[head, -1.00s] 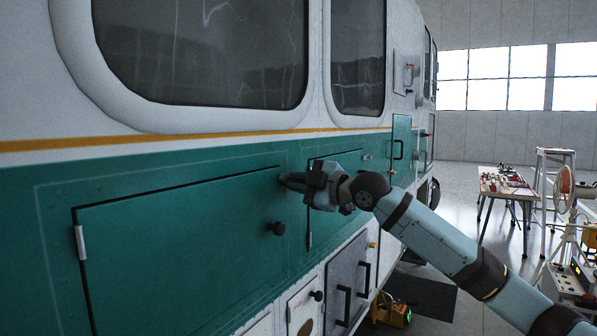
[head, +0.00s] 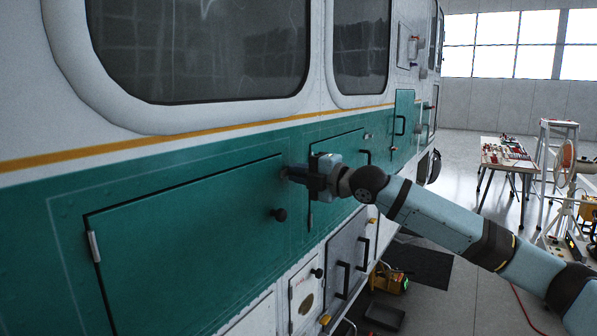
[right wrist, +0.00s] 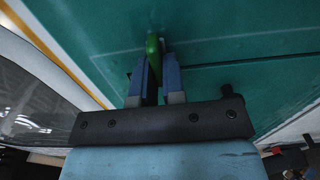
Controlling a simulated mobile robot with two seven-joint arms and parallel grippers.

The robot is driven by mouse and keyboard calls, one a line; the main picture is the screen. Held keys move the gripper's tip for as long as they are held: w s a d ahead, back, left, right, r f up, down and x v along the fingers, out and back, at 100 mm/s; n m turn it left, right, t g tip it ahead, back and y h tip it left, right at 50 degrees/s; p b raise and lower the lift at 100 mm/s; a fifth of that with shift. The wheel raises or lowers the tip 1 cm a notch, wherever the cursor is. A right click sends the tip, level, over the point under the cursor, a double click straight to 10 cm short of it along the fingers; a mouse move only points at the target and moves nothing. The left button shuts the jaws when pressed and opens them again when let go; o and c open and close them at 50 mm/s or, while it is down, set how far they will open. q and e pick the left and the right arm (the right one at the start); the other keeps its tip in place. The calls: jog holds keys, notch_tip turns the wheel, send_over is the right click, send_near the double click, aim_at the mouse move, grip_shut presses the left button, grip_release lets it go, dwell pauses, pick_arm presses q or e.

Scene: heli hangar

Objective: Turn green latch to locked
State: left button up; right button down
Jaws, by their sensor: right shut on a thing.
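The green latch (right wrist: 153,46) shows in the right wrist view as a small rounded green handle on the teal panel. My right gripper (right wrist: 156,68) has its two blue-grey fingers on either side of it and is shut on it. In the head view, my right gripper (head: 287,173) reaches from the right to the upper right corner of the large teal hatch door (head: 190,225). There the gripper hides the latch, and I cannot tell its exact angle. My left gripper is not in view.
A black knob (head: 278,214) sticks out of the hatch below my gripper. Grey lower panels with black handles (head: 343,279) are to its right.

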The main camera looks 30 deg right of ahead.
dwell(0.3)
jog(key=c, duration=1.2)
grip_release()
jog(key=b+v, duration=0.3)
jog(key=v, duration=1.1)
